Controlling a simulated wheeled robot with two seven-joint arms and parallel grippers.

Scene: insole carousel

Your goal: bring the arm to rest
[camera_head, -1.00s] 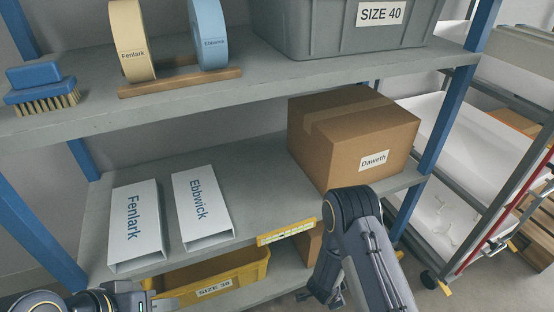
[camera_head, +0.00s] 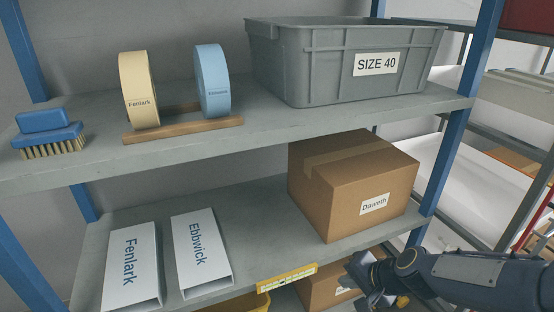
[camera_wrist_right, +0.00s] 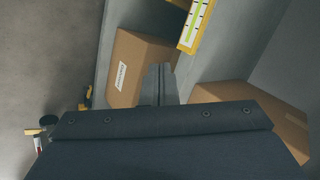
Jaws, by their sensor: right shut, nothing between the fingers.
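My right arm comes in from the right edge of the head view, low in front of the shelf. My right gripper (camera_head: 366,283) is near the lower front of the rack, just below the middle shelf's edge, with no object in it. In the right wrist view its fingers (camera_wrist_right: 158,84) are together and empty, with a cardboard box (camera_wrist_right: 138,66) beyond them. My left gripper does not show in the head view.
The rack holds a Daweth carton (camera_head: 352,187), Fenlark (camera_head: 133,265) and Ebbwick (camera_head: 201,252) sleeves, a grey SIZE 40 bin (camera_head: 320,80), tape rolls and a brush (camera_head: 47,134). A yellow label strip (camera_head: 287,277) sits on the shelf edge. A lower carton (camera_head: 322,290) is close to my right gripper.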

